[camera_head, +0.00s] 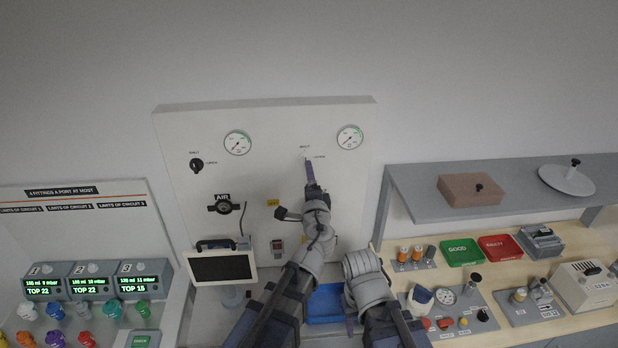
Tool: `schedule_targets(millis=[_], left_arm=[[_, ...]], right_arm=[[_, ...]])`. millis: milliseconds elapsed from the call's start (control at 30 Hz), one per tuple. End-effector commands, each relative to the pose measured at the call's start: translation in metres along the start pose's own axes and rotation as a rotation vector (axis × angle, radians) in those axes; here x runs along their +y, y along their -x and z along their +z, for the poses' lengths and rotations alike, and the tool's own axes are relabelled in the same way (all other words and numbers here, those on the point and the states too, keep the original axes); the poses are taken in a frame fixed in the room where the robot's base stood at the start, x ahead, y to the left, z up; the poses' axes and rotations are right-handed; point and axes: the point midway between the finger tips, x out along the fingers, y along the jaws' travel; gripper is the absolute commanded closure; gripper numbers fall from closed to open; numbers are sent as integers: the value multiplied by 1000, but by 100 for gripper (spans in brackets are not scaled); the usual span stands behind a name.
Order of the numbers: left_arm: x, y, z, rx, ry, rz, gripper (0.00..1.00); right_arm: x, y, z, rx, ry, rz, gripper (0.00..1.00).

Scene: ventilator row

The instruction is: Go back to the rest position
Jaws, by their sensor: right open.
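My left arm reaches up from the lower left to the white wall panel (255,180). Its slim purple-grey left gripper (311,174) is at the small selector at the panel's upper right and covers most of it. I cannot tell whether its fingers are apart or touch the selector. My right arm is folded low at the centre right. Its right gripper (349,322) points down beside the blue tray, mostly hidden behind my own arm links. It is open, and I see nothing held in it.
The panel carries two gauges (237,142), a black knob (197,165) and an AIR valve (223,208). A tablet (222,267) and a blue tray (325,305) stand below. At right are a grey shelf (420,205), green tray (461,252) and red tray (503,247).

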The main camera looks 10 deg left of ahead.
Motion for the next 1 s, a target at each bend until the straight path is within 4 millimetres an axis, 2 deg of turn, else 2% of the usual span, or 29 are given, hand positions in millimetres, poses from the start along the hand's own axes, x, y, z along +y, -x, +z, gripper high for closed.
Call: schedule_targets(millis=[67, 167, 267, 333, 400, 500, 600, 700, 833, 900, 1000], left_arm=[[3, 0, 2, -8, 10, 5, 19], [22, 5, 14, -63, 76, 45, 19], [65, 18, 38, -186, 210, 145, 19], [108, 36, 55, -298, 323, 256, 19], [153, 59, 66, -408, 425, 386, 19], [213, 100, 72, -547, 539, 586, 19], [263, 146, 67, -662, 617, 796, 19], [298, 193, 56, -749, 661, 992, 19], [324, 241, 42, -820, 682, 1197, 19], [330, 259, 37, -842, 684, 1274, 19], [333, 274, 32, -858, 683, 1339, 19]], right_arm=[[0, -2, 0, 0, 0, 0, 50], [-1, -12, -1, 0, 1, 0, 50], [-3, -29, -2, 0, 2, 1, 50], [-4, -44, -2, 0, 4, 1, 50], [-5, -56, -3, 0, 5, 1, 50], [-6, -72, -4, 0, 7, 2, 50], [-8, -87, -5, 0, 10, 2, 50], [-9, -99, -6, 0, 11, 3, 50], [-10, -109, -6, 0, 13, 3, 50], [-10, -113, -7, 0, 14, 3, 50], [-10, -115, -7, 0, 14, 3, 50]])
